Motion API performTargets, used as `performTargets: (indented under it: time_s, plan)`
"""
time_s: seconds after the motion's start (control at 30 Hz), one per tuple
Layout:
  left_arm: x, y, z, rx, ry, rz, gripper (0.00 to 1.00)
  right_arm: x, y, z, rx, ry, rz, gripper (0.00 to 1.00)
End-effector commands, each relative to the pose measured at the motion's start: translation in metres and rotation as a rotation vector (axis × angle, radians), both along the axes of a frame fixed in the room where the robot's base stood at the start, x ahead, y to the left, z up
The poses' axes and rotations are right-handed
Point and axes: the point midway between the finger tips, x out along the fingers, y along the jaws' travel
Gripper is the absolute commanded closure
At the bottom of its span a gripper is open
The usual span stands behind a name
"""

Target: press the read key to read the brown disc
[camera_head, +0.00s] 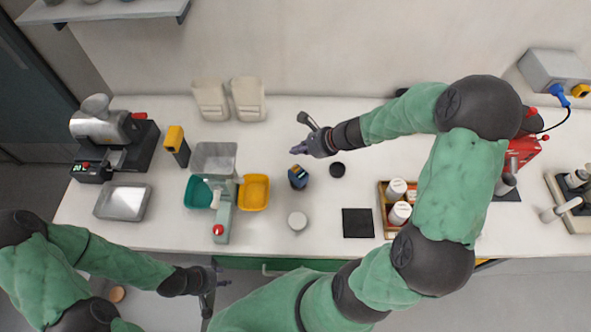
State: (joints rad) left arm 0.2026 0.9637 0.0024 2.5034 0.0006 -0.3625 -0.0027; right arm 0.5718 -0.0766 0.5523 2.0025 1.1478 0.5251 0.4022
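A small dark blue device with a brownish top (298,177) stands on the bench near the middle. A grey machine on a black base (112,140), with a small green display and a red button, stands at the left end. My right gripper (302,134) hangs just behind the blue device, pointing left; its fingers look spread and nothing shows between them. My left gripper (211,286) is in front of the bench's front edge, fingers apart and apparently empty.
A yellow-and-black device (176,146), metal tray (123,202), grey hopper unit (222,205), teal bin (198,192) and yellow bin (254,192) occupy the left. A wooden box (387,222) holds white-lidded jars.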

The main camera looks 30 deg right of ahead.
Motion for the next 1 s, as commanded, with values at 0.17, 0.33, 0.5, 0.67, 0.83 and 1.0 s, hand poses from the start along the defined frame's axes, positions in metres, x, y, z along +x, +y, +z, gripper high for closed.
performTargets:
  time_s: [0.17,0.33,0.5,0.67,0.83,1.0]
  plan:
    - [0.000,0.000,-0.024,0.000,0.000,0.000,0.60,0.000,0.000,-0.028,0.001,0.002,0.001,1.00]
    - [0.000,0.000,-0.043,0.000,0.000,0.000,0.60,0.000,0.000,-0.049,0.000,0.001,0.001,1.00]
    - [0.000,0.000,-0.057,0.000,0.000,0.000,0.60,0.000,0.000,-0.064,0.000,0.000,0.000,1.00]
    - [0.000,0.000,-0.061,0.000,0.000,0.000,0.60,0.000,0.000,-0.068,0.000,0.000,0.000,1.00]
    - [0.000,0.000,-0.060,0.000,0.000,0.000,0.60,0.000,0.000,-0.067,0.000,0.000,0.000,1.00]
    - [0.000,0.000,-0.060,0.000,0.000,0.000,0.60,0.000,0.000,-0.067,0.000,0.000,0.000,1.00]
